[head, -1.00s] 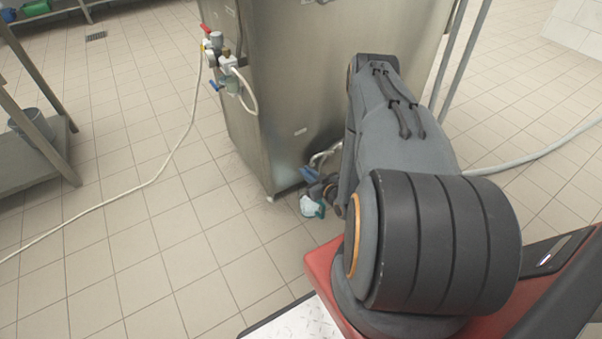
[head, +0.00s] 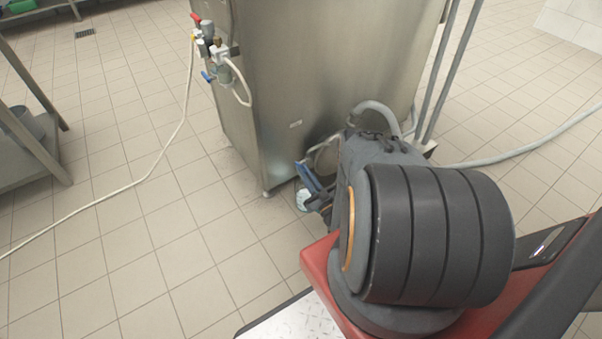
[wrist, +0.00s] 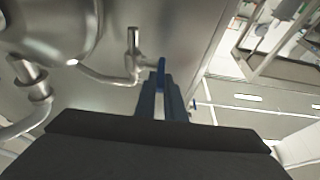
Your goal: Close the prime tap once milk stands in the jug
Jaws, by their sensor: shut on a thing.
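The prime tap's blue handle (wrist: 161,68) stands between my gripper's blue fingers in the wrist view, at the end of a thin steel pipe. My gripper (wrist: 162,92) is shut on this handle. In the head view my gripper (head: 306,174) is low beside the steel machine's near corner, and the tap is too small to make out there. A pale, bluish-white vessel (head: 302,200), probably the jug, is on the floor just below my gripper, partly hidden by it. Its milk level cannot be told.
The steel machine (head: 300,70) stands behind my arm. Valves with red and blue handles (head: 213,60) sit on its left edge. A white hose (head: 140,185) crosses the floor at left, and a grey hose (head: 520,145) at right.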

